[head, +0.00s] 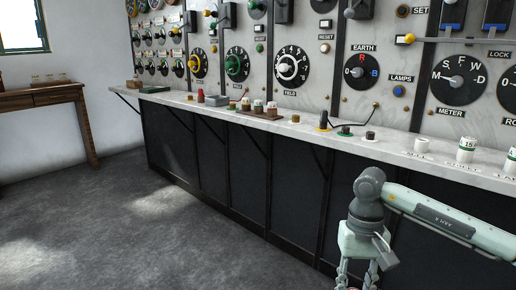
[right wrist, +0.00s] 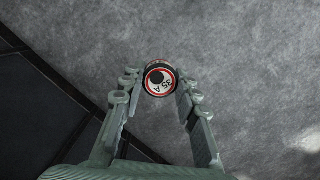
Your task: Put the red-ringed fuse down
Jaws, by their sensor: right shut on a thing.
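The red-ringed fuse (right wrist: 158,77) shows end-on in the right wrist view, with a white face, a red ring, a dark spot and the marking "35 A". My right gripper (right wrist: 158,90) is shut on it, one finger on each side, above the grey floor. In the head view my right gripper (head: 357,278) points down at the bottom edge, in front of the switchboard and below its ledge. Its fingertips and the fuse are cut off there. My left gripper is in neither view.
A pale stone ledge (head: 292,128) runs along the switchboard. It bears a brown block (head: 262,115) with several small fuses, a black-and-yellow item (head: 323,121), and white labelled cylinders (head: 466,149) at right. Some ledge between them is bare. A wooden table (head: 40,98) stands far left.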

